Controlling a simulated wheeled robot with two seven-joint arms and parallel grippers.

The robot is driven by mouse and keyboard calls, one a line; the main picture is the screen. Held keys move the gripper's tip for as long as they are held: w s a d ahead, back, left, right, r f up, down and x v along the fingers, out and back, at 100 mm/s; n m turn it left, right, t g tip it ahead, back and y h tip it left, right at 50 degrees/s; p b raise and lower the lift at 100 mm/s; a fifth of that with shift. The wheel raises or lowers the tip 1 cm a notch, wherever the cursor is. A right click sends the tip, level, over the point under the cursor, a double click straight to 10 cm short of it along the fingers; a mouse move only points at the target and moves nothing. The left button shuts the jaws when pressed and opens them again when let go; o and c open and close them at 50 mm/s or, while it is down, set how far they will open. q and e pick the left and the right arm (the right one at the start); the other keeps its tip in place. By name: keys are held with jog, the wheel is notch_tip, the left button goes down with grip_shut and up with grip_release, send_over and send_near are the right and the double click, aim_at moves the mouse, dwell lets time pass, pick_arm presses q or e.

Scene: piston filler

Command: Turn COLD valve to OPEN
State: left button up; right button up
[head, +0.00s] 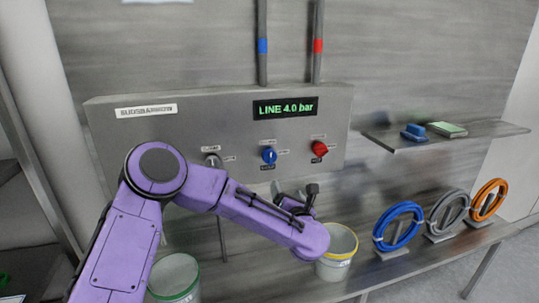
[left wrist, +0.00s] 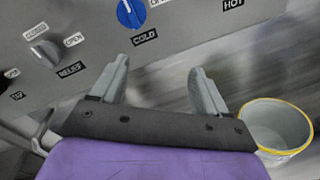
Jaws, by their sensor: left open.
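The COLD valve is a blue round knob (head: 269,155) on the grey panel, between a grey knob and a red knob. In the left wrist view the blue knob (left wrist: 130,13) is cut off by the top edge. Its white mark runs roughly up the picture, and the OPEN label lies to its right. The COLD label (left wrist: 145,37) is below it. My left gripper (head: 304,194) is open and empty, below and right of the knob in the head view. In the left wrist view its two fingers (left wrist: 160,64) are spread, apart from the knob. My right gripper is not in view.
The grey RELIEF knob (left wrist: 45,53) is left of the COLD knob, and the red HOT knob (head: 320,148) is right. A yellow-rimmed bucket (head: 337,253) and a green-rimmed bucket (head: 174,277) stand below. Hose coils (head: 398,226) stand at right, under a shelf (head: 460,134).

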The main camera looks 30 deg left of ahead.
aim_at(270, 158)
pick_arm(q)
notch_tip(270, 158, up, 6)
jog(key=a+n+g+y, duration=0.1)
jog(key=a+n+y, duration=0.1)
jog(key=a+n, duration=0.15)
jog(key=shift+n, duration=0.45)
jog(key=p+x, duration=0.1)
jog(key=x, duration=0.2)
jog(key=p+x, duration=0.2)
jog(key=x, duration=0.1)
jog(key=p+x, duration=0.2)
jog(key=x, duration=0.1)
jog(key=shift+w+d+f, duration=0.25)
jog(key=shift+w+f, duration=0.05)
jog(key=shift+f, duration=0.1)
jog(key=shift+w+a+f, duration=0.1)
jog(key=shift+w+a, duration=0.1)
jog(key=shift+w, duration=0.1)
jog(key=c, duration=1)
jog(key=shift+h, duration=0.3)
jog(key=shift+c, duration=0.2)
